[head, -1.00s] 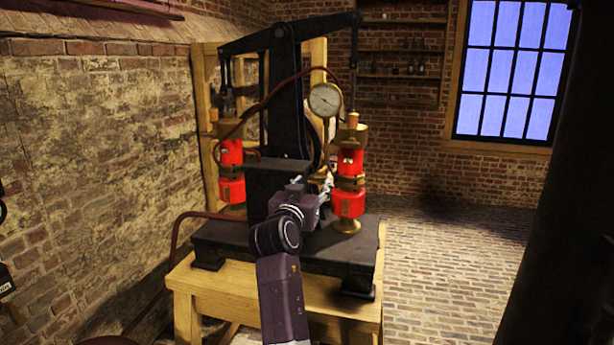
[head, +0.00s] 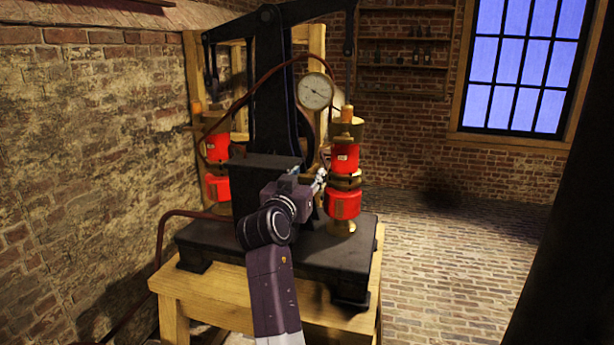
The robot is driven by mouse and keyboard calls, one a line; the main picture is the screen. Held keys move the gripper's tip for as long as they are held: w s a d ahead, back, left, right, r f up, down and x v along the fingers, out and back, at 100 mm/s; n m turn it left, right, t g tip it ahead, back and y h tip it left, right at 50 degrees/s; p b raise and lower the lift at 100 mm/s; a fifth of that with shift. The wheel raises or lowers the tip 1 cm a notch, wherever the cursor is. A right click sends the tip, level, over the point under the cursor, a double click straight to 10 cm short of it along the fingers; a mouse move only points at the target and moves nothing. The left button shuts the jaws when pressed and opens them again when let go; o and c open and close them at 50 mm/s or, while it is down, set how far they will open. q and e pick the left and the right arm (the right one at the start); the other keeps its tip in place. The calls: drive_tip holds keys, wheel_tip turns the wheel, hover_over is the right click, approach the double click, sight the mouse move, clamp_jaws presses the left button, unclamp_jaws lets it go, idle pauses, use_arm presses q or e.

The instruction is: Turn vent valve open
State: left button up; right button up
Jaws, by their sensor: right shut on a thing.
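A dark pump machine with a rocking beam stands on a wooden table. Its right red cylinder (head: 342,205) has brass fittings and stands upright on the black base (head: 200,245). My right gripper (head: 320,180) reaches in from below and is at the left side of this cylinder. It is shut on a small part there, which looks like the vent valve; the fingers and wrist mostly hide it, and I cannot tell its angle. A second red cylinder (head: 217,148) stands at the left, partly behind the machine's column. My left gripper is not in view.
A round pressure gauge (head: 315,91) sits above and left of the right cylinder. A dark red hose (head: 262,82) arches over the machine. The wooden table (head: 215,300) carries the base. The brick floor (head: 445,250) at the right is clear.

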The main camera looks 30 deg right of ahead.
drive_tip(key=c, duration=0.4)
drive_tip(key=shift+n+p, duration=0.4)
drive_tip(key=shift+n, duration=0.1)
drive_tip(key=n+p, duration=0.2)
drive_tip(key=n, duration=0.1)
drive_tip(key=shift+w+r, duration=0.1)
drive_tip(key=shift+r, duration=0.05)
drive_tip(key=n+p, duration=0.3)
drive_tip(key=n, duration=0.1)
drive_tip(key=shift+n, duration=0.4)
drive_tip(key=n+p, duration=0.3)
drive_tip(key=n, duration=0.1)
drive_tip(key=shift+w+n, duration=0.1)
drive_tip(key=shift+n, duration=0.2)
use_arm(q)
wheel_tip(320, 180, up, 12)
drive_tip(key=p, duration=0.3)
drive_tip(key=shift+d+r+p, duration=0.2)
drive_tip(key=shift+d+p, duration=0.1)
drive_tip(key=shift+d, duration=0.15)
use_arm(e)
drive_tip(key=shift+n, duration=2.2)
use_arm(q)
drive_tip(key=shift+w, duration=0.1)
